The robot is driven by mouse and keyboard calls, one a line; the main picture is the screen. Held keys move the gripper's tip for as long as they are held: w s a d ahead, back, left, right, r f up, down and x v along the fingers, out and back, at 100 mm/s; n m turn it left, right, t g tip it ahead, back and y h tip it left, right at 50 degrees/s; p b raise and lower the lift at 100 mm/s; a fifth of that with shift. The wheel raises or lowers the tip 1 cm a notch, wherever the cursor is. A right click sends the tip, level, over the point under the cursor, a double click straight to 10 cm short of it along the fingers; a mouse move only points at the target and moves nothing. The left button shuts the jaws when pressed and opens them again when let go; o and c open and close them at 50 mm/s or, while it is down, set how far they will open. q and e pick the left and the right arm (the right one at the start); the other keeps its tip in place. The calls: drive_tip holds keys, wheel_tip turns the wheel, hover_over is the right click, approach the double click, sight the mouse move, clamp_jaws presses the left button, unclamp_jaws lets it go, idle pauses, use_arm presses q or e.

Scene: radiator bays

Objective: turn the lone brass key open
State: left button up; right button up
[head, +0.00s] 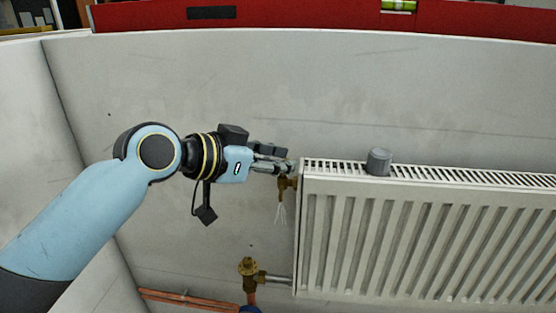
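The brass key (284,187) is at the upper left end of the white radiator (420,225). Its upper part is hidden behind or between my gripper's fingers. Thin pale streaks (280,213) fan downward just below it, like a small spray. My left gripper (287,163) comes in from the left, with its fingertips at the radiator's top left corner, right above the visible part of the key. Whether the fingers touch or grip the key cannot be told. My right gripper is out of view.
A grey cylinder (378,162) stands on the radiator's top grille. A brass valve (248,267) joins the radiator low on the left, above copper pipes (185,298). A red level (300,15) lies along the wall's top. The wall left of the radiator is bare.

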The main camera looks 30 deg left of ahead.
use_arm(q)
clamp_jaws()
drive_tip(key=n+t+y+p, duration=0.1)
drive_tip(key=n+y+p, duration=0.3)
drive_tip(key=p, duration=0.2)
drive_tip(key=shift+d+y+p, duration=0.1)
drive_tip(key=shift+y+p, duration=0.2)
drive_tip(key=shift+p, duration=0.05)
unclamp_jaws()
drive_tip(key=shift+d, duration=0.1)
